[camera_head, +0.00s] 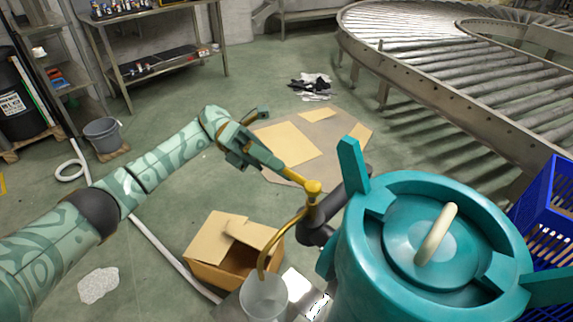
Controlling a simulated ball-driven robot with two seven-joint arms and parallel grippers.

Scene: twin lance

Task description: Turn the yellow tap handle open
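The yellow tap handle (289,176) sticks out up and left from a round yellow hub on top of a dark grey tap body (318,234). A curved golden spout (275,245) runs down from the tap into a pale, clear-looking cup (264,299). The tap sits beside a large teal urn (365,265) with a cream lid handle. My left gripper (258,158) is at the free end of the yellow handle, and its fingers overlap that end. I cannot tell whether they are closed on it. My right gripper is not in view.
An open cardboard box (215,272) lies left of the cup. Flat cardboard (287,145) lies on the floor behind the tap. A roller conveyor (440,75) curves at the back right, and a blue crate (545,215) stands at the right edge. A grey bucket (103,136) stands at left.

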